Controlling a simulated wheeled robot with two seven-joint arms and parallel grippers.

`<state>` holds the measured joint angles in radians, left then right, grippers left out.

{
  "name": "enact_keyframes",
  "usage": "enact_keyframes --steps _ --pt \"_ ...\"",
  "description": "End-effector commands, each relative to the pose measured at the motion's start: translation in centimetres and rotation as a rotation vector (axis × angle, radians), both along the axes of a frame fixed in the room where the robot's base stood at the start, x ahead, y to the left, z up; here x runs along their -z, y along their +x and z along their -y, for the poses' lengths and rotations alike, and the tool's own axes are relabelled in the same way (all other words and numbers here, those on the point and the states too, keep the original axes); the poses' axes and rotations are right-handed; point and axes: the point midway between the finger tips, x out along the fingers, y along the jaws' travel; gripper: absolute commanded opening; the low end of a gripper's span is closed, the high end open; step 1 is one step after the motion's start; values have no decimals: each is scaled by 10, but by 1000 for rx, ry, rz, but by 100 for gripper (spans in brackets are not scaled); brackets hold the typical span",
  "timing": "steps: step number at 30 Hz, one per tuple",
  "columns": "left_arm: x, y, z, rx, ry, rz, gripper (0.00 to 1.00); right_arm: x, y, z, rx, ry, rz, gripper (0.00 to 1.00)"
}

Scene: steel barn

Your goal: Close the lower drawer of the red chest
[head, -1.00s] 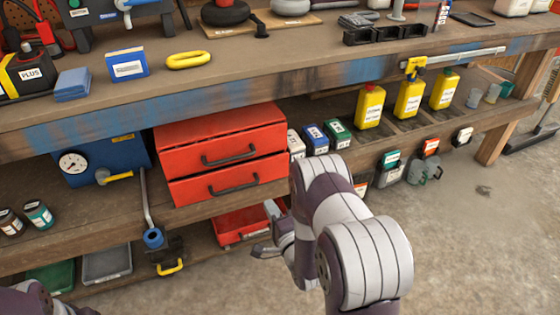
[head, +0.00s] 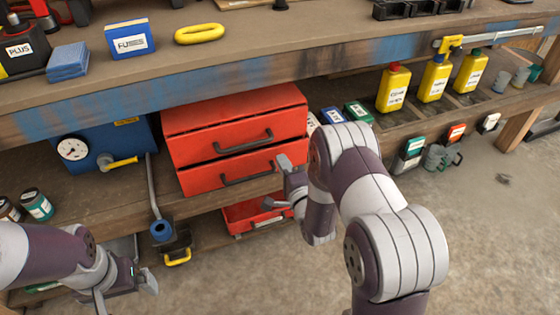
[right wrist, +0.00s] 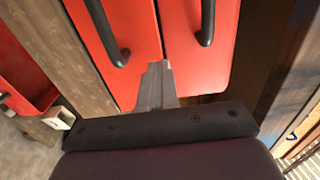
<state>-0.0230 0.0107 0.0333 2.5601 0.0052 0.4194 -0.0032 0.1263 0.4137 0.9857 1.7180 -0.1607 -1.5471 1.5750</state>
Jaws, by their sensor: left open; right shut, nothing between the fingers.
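The red chest (head: 235,113) stands on the shelf under the workbench, with two drawers with dark handles. The lower drawer (head: 200,182) has its front under the upper drawer (head: 190,150), a dark gap between them; how far out it stands is hard to tell. My right gripper (head: 285,165) is shut and empty, in front of the lower drawer's right end. In the right wrist view its fingers (right wrist: 157,85) overlap the seam beside the lower drawer (right wrist: 130,88); contact cannot be told. My left gripper (head: 125,292) is open and empty at the lower left.
A red bin (head: 238,215) sits on the lowest shelf below the chest. A blue box with a gauge (head: 95,145) and a grey bar with a blue end (head: 161,229) are left of the chest. Yellow bottles (head: 435,78) stand to the right. The concrete floor is clear at right.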

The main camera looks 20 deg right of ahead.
Motion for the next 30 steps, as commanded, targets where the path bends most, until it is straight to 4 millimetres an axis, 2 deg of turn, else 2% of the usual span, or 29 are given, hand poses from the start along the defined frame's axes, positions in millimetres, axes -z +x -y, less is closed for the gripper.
enact_keyframes --steps 1,6,19,26,30 --pt "7 0 0 0 0 0 100 4 8 -1 -1 0 2 0" --pt "13 0 0 0 0 0 100 2 25 -1 0 -1 0 0" --pt "13 0 0 0 0 0 100 0 30 -1 0 0 0 0" --pt "15 0 0 0 0 0 100 0 54 -2 0 -1 1 0" --pt "15 0 0 0 0 0 100 -1 56 -2 1 -1 2 0"
